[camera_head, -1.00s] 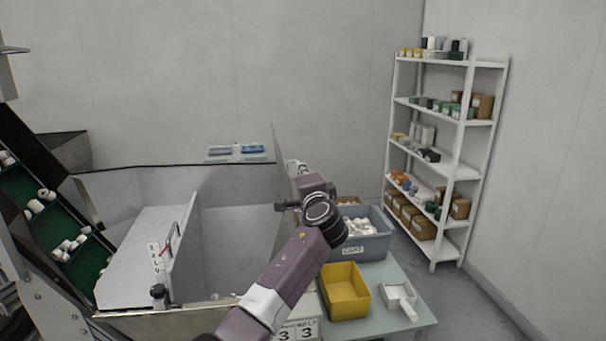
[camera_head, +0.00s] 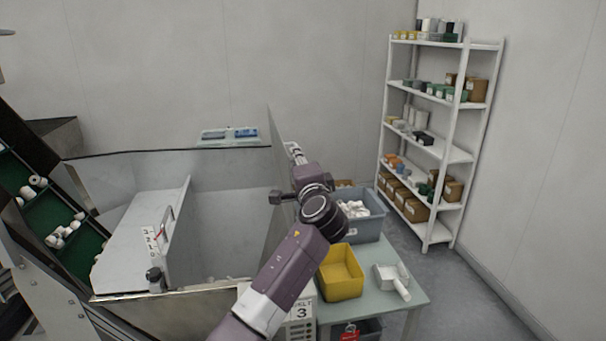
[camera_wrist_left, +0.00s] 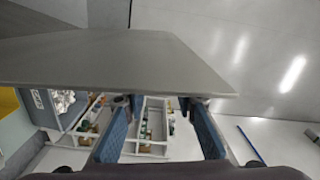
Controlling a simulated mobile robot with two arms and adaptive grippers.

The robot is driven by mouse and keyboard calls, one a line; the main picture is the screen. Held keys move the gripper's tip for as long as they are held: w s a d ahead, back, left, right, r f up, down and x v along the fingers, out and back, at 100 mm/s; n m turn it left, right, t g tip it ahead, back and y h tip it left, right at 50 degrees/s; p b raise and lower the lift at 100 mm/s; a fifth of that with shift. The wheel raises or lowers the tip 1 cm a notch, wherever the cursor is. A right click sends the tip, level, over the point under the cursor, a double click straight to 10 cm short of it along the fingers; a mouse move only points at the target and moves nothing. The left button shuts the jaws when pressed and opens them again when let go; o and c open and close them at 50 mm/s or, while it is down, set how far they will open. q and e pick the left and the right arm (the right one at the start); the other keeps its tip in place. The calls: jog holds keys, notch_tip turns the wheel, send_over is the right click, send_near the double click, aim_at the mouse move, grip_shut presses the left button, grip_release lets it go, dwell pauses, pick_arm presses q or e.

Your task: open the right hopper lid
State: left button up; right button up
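The hopper (camera_head: 95,190) is an open metal bin on the left of the head view. A thin upright grey plate (camera_head: 276,160), which looks like the raised right lid, stands at its right side. My purple left arm reaches up beside it; the fingers are mostly hidden there. In the left wrist view the grey plate (camera_wrist_left: 110,62) spans the space at the fingertips. My left gripper (camera_wrist_left: 157,103) has its blue-padded fingers wide apart, with the plate's edge across their tips. I cannot tell whether they touch. My right gripper is not in view.
A yellow bin (camera_head: 341,272), a white scoop (camera_head: 391,281) and a grey bin (camera_head: 364,228) of white parts stand on a table (camera_head: 412,268) at right. A white shelf rack (camera_head: 437,245) stands behind. A green conveyor (camera_head: 45,215) is at far left. Floor right of the table is clear.

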pick_arm(q)
jog(key=v, duration=0.7)
jog(key=shift+s, duration=0.4)
jog(key=shift+d+r, duration=0.1)
jog(key=shift+r, duration=0.1)
